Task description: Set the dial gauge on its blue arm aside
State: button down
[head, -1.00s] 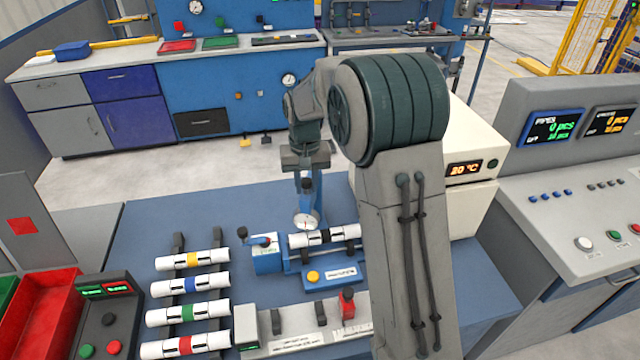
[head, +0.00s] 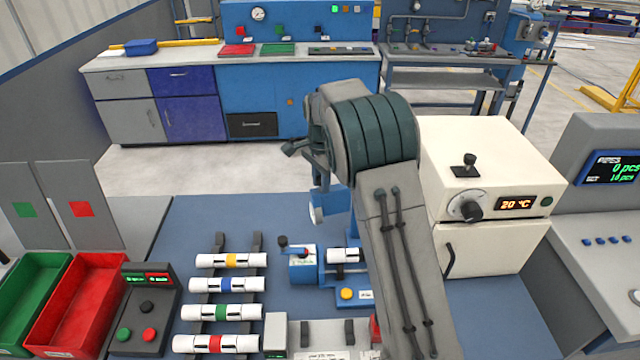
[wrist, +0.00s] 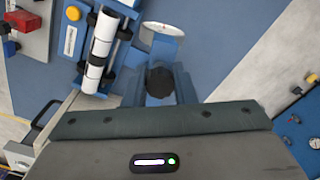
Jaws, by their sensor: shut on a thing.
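The dial gauge shows edge-on in the head view as a white disc (head: 316,213) at the lower end of its blue arm (head: 332,202). My gripper (head: 325,182) is shut on the blue arm and holds it above the blue table; my arm hides most of the grip. In the wrist view the gauge's white face (wrist: 162,29) and the arm with its dark round knob (wrist: 160,82) stand apart from the white pipe (wrist: 103,35). That pipe lies in the blue fixture (head: 303,270), partly hidden in the head view by my forearm.
Several white pipes with coloured bands lie on a rack (head: 222,308) at left. Red (head: 92,300) and green (head: 30,290) bins stand farther left. A cream oven (head: 490,165) marked 20 °C stands at right. The table's (head: 195,225) back left is clear.

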jog(key=shift+w+a+r+m+p, duration=0.15)
jog(key=shift+w+m+p, duration=0.5)
jog(key=shift+w+m, duration=0.9)
jog(key=c, duration=1.2)
grip_release()
notch_tip(320, 180, up, 14)
jog(key=shift+f+b, duration=0.15)
jog(key=shift+b, duration=0.8)
